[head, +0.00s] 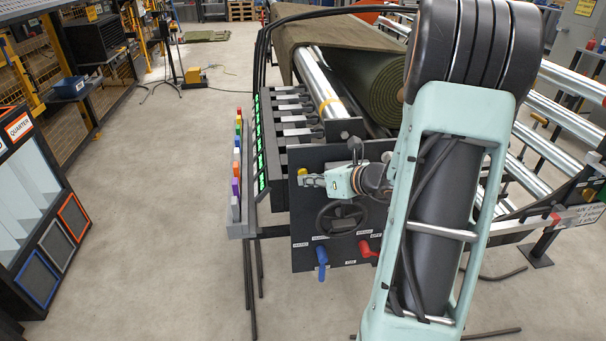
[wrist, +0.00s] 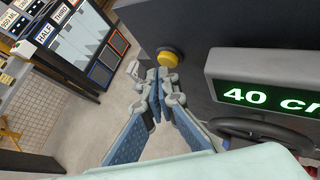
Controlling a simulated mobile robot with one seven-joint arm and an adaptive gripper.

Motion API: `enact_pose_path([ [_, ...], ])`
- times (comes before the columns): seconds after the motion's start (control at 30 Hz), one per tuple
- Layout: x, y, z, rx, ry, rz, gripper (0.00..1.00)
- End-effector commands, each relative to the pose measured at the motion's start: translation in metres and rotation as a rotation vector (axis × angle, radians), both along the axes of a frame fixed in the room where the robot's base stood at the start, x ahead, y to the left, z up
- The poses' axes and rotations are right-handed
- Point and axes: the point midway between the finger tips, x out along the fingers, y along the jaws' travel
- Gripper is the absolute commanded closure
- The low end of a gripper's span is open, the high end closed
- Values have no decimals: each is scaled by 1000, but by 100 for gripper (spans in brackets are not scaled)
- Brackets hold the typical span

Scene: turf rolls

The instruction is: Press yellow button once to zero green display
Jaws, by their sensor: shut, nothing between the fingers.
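The yellow button (wrist: 168,58) sits on the dark panel in the wrist view, just beyond my fingertips. In the head view the yellow button (head: 302,172) shows at the panel's upper left. My gripper (wrist: 158,72) is shut and empty, its tips at or very near the button; I cannot tell whether they touch it. In the head view my gripper (head: 306,180) reaches left across the panel to the button.
A black handwheel (head: 341,218) is below my gripper, with a blue handle (head: 321,262) and a red handle (head: 369,249) lower down. A green turf roll (head: 375,85) lies behind the panel. Coloured blocks (head: 237,160) line a ledge at left. The floor at left is open.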

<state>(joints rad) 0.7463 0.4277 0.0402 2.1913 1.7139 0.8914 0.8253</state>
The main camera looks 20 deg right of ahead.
Motion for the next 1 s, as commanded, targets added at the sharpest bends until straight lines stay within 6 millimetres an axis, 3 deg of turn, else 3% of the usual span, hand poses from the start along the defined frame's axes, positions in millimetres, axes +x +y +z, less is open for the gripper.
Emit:
enact_pose_path([
  [1.0, 9, -2, 0, -1, -1, 0, 100],
])
